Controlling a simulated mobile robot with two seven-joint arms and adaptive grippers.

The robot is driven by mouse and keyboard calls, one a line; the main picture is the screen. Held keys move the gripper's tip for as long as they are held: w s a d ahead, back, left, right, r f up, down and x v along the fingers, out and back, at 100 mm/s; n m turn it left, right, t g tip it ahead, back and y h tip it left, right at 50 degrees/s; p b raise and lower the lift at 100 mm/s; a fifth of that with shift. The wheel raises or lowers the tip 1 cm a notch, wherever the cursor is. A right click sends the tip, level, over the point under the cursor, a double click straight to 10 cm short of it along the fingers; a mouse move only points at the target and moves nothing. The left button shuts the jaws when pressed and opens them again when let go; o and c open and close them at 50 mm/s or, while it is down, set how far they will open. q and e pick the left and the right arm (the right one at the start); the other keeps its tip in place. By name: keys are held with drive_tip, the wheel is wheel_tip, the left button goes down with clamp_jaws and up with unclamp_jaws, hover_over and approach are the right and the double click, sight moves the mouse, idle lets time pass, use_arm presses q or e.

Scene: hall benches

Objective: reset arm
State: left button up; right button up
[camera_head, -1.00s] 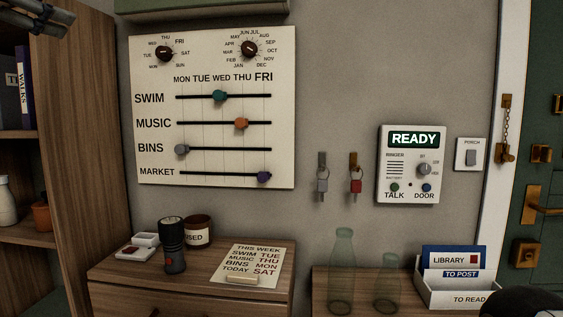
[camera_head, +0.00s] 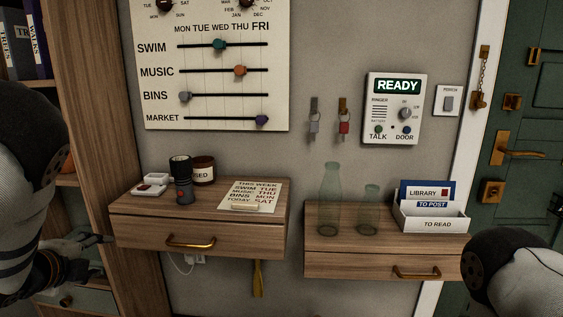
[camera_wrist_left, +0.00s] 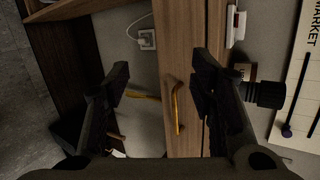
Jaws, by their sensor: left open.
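My left arm comes in at the left edge of the head view, and its dark gripper (camera_head: 92,252) is low at the left, beside the left end of the left drawer shelf. In the left wrist view the left gripper (camera_wrist_left: 160,80) has its two fingers wide apart with nothing between them. Beyond the fingers are the wooden drawer front (camera_wrist_left: 183,60) and its brass handle (camera_wrist_left: 175,107). A link of my right arm shows at the lower right of the head view; the right gripper is out of view.
The left drawer shelf (camera_head: 140,231) bears a black flashlight (camera_head: 182,183), a jar (camera_head: 203,171) and a note (camera_head: 255,194). The right shelf (camera_head: 340,262) bears two glass bottles (camera_head: 329,205) and a letter holder (camera_head: 432,220). A bookcase stands at left, a green door at right.

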use_arm(q)
drive_tip(key=s+d+f+n+g, duration=0.3)
drive_tip(key=s+f+n, duration=0.2)
drive_tip(key=s+f, duration=0.45)
drive_tip(key=s+d+f+n+g, duration=0.3)
drive_tip(key=s+d+f+n, duration=0.15)
drive_tip(key=s+f, duration=0.45)
drive_tip(key=s+d+f+n+g, duration=0.2)
drive_tip(key=s+d+n, duration=0.1)
drive_tip(key=s, duration=0.5)
drive_tip(key=s+d+f+n+g, duration=0.2)
drive_tip(key=s+d+n+g, duration=0.1)
drive_tip(key=s, duration=0.5)
drive_tip(key=s+d+f+n+g+h, duration=0.1)
drive_tip(key=s+d+f+n+g, duration=0.1)
drive_tip(key=s, duration=0.6)
drive_tip(key=shift+s+d+f+n, duration=0.2)
drive_tip(key=shift+d+n, duration=0.65)
drive_tip(key=shift+n, duration=0.1)
